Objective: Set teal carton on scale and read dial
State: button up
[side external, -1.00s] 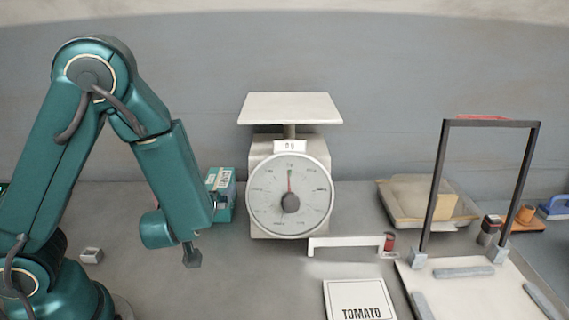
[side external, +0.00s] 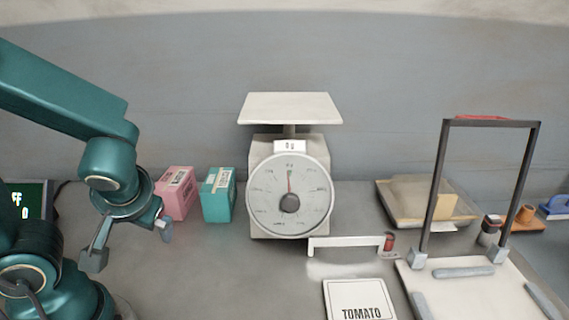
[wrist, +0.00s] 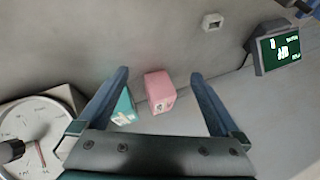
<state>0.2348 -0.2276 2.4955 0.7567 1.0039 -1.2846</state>
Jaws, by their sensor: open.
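The teal carton (side external: 217,199) stands upright on the table, just left of the scale and beside a pink carton (side external: 174,193). In the wrist view the teal carton (wrist: 124,109) is partly hidden behind my left finger, and the pink carton (wrist: 159,90) shows between the fingers. The white scale (side external: 289,108) has an empty top plate; its dial (side external: 289,195) has the needle pointing straight up and a small label above it reads 0 g. My gripper (side external: 130,243) is open and empty, left of both cartons and in front of them.
A tray (side external: 395,213) with a tan block sits right of the scale. A dark upright frame (side external: 486,123) stands over a white board at the right. A green-lit display (side external: 27,201) is at far left.

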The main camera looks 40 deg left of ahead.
jog(key=w+d+r+m+t+h, duration=0.1)
jog(key=d+r+m+t+h, duration=0.2)
jog(key=d, duration=0.7)
jog(key=shift+w+d+r+m+t+h, duration=0.25)
jog(key=shift+w+r+m+t+h, duration=0.15)
jog(key=shift+r+m+h, duration=1.25)
jog(key=shift+f+m+h, duration=0.25)
jog(key=shift+f, duration=0.05)
